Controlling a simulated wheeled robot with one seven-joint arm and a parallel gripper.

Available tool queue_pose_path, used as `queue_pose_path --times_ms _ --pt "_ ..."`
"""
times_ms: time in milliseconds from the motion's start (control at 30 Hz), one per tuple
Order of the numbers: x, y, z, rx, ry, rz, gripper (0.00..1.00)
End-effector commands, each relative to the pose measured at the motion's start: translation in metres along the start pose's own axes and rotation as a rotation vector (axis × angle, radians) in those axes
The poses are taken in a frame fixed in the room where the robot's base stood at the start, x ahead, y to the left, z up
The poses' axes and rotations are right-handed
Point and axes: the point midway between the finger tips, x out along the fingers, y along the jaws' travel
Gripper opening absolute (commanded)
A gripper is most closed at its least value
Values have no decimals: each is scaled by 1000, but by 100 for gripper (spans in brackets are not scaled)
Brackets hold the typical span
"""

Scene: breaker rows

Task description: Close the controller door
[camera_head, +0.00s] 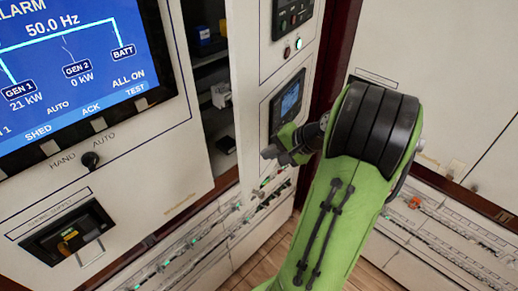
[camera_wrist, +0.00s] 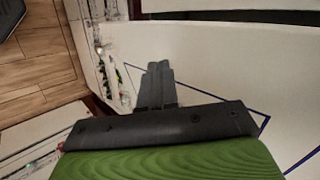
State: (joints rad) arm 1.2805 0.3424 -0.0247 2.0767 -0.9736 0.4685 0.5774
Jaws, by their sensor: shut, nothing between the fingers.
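My gripper (camera_head: 270,153) is shut and empty, in front of the white panel (camera_head: 247,70) with a small dark screen (camera_head: 290,98). A gap between this panel and the large-screen panel (camera_head: 140,150) on the left shows a dark cabinet inside (camera_head: 212,75), so a door stands open here. I cannot tell from these views which panel is the controller door. In the wrist view the closed fingers (camera_wrist: 160,68) point at or past a white surface (camera_wrist: 225,60) with blue lines. Contact between fingers and panel cannot be told.
Small boxes (camera_head: 220,94) sit on shelves inside the opening. Breaker rows (camera_head: 190,250) with green lights run along the bottom, and another white cabinet (camera_head: 440,50) stands at right. Wooden floor (camera_head: 265,262) shows below.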

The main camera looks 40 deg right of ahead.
Motion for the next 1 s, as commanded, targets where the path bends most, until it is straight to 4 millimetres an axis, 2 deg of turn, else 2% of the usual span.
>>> queue_pose_path --times_ms 33,200,667,767,1000 --pt "6 -10 1 -9 -3 -2 0" --pt "20 -24 1 -7 -1 -1 0" --pt "28 -31 0 1 7 1 0" --pt "43 -44 0 25 29 6 0" --pt "93 -94 -4 84 96 2 0"
